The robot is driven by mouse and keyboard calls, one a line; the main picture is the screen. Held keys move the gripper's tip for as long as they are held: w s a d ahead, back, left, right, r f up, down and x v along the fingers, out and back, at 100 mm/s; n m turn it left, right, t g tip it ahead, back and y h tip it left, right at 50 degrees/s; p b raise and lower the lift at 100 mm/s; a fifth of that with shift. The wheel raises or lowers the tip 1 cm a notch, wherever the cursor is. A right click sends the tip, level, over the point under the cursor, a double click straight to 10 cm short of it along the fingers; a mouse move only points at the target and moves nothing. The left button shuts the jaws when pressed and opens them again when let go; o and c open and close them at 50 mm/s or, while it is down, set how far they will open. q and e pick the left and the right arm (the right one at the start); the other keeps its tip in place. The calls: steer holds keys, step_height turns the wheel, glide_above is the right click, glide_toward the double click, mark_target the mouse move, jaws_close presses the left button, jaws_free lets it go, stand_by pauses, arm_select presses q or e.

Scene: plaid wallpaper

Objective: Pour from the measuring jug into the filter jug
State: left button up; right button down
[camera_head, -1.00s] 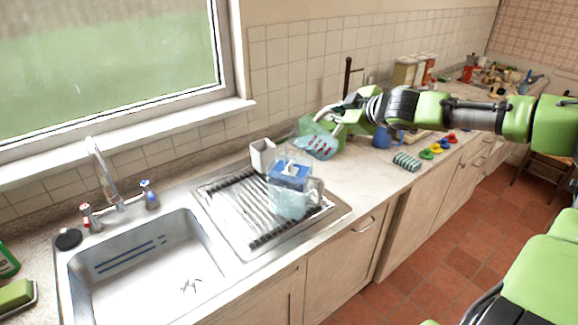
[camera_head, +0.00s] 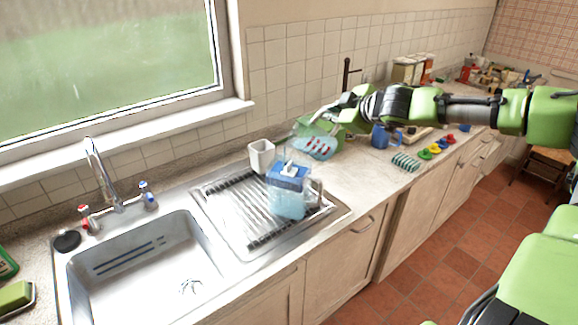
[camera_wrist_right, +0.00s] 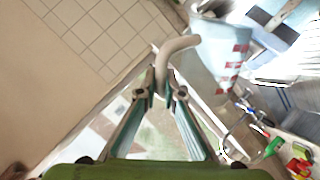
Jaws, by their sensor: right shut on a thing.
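The filter jug (camera_head: 288,202), clear with a blue lid and bluish contents, stands upright on the draining board; its handle faces right. The measuring jug (camera_head: 322,148), clear bluish with red marks, is tilted, up and right of the filter jug in the head view. My right gripper (camera_head: 317,118) is shut on the measuring jug's handle. In the right wrist view, my right gripper (camera_wrist_right: 163,94) grips the pale curved handle, with the measuring jug (camera_wrist_right: 222,48) beyond. I cannot tell how much liquid it holds. My left gripper is not in view.
A white cup (camera_head: 262,156) stands close behind the filter jug. The steel sink (camera_head: 150,265) is at left, with a tap (camera_head: 102,170). A blue mug (camera_head: 380,137) and a striped sponge-like item (camera_head: 405,162) stand on the counter at right. The counter's front strip is free.

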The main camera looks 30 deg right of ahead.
steer(key=shift+w+a+n+g+h+b, duration=0.35)
steer(key=shift+w+a+n+h, duration=0.15)
steer(key=shift+a, duration=0.3)
steer(key=shift+w+a+n+g+h+b, duration=0.4)
steer(key=shift+a+n, duration=0.1)
steer(key=shift+a, duration=0.25)
stand_by(6.0)
steer(key=shift+r, duration=0.15)
